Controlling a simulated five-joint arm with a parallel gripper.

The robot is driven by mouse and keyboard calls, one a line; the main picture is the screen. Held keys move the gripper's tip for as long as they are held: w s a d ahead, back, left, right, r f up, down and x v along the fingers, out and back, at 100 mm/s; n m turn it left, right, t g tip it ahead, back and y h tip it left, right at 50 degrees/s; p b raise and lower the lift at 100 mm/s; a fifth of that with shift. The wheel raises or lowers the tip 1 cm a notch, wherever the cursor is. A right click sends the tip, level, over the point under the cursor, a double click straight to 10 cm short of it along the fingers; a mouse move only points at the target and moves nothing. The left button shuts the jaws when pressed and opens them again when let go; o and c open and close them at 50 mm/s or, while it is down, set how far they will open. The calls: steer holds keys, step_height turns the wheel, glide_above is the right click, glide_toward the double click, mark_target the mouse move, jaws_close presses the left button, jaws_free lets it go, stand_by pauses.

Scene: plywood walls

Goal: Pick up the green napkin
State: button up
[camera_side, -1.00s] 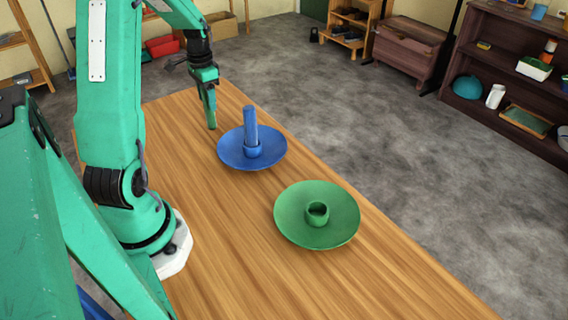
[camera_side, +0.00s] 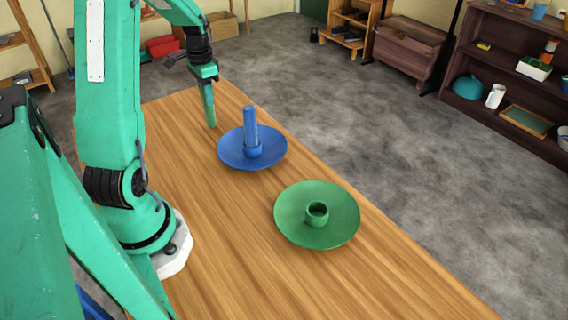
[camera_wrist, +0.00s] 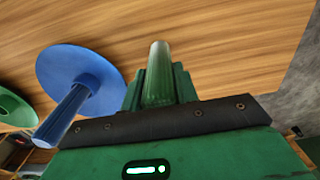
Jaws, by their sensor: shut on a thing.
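My gripper (camera_side: 206,78) is at the far end of the table, shut on a rolled green napkin (camera_side: 209,108). The napkin hangs down from the jaws, nearly upright; I cannot tell if its lower end touches the wood. In the wrist view the napkin (camera_wrist: 158,72) stands between the two green fingers of my gripper (camera_wrist: 160,88). A green plate (camera_side: 335,229) with an empty green ring (camera_side: 317,214) in its middle lies nearer the camera. It shows partly at the left of the wrist view (camera_wrist: 10,108).
A blue plate (camera_side: 234,156) with a blue ring (camera_side: 252,152) holding an upright blue rolled napkin (camera_side: 250,125) stands between my gripper and the green plate. The wooden table (camera_side: 225,225) is otherwise clear around the plates. Shelves stand beyond it.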

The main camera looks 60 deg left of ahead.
step_height(320, 180, up, 4)
steer(key=shift+w+d+f, duration=0.1)
steer(key=shift+d+f, duration=0.05)
steer(key=shift+f, duration=0.1)
steer(key=w+d+r, duration=0.3)
steer(key=d+r, duration=0.3)
steer(key=d, duration=0.5)
steer(key=shift+r, duration=0.25)
